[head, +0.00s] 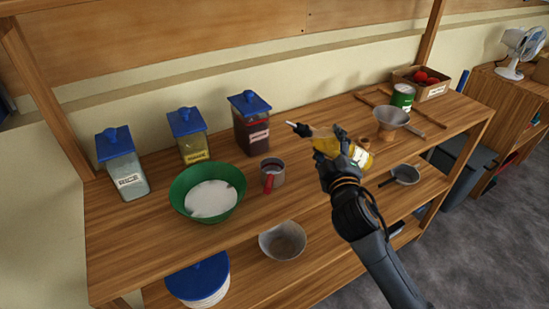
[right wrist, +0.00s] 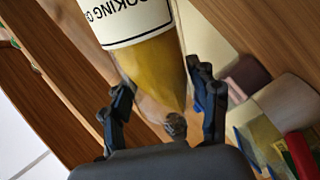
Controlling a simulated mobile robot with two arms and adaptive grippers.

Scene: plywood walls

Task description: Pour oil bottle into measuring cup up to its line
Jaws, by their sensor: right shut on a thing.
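The oil bottle (head: 326,148) is yellow with a dark cap and a pale spout, and lies tipped nearly on its side in the air. Its spout points left, toward the measuring cup, but appears to the right of and above it. My right gripper (head: 338,146) is shut on the bottle. The right wrist view shows the bottle (right wrist: 158,65), with a white cooking oil label, between the fingers (right wrist: 162,90). The measuring cup (head: 274,174) is grey with a red handle and stands upright on the shelf top. Its line and contents cannot be made out. My left gripper is out of view.
A green bowl of white stuff (head: 180,204) stands left of the cup. Blue-lidded jars (head: 252,130) line the back. A funnel (head: 391,117), a green can (head: 402,97) and a box of red items (head: 440,90) stand to the right. The front of the shelf top (head: 300,205) is clear.

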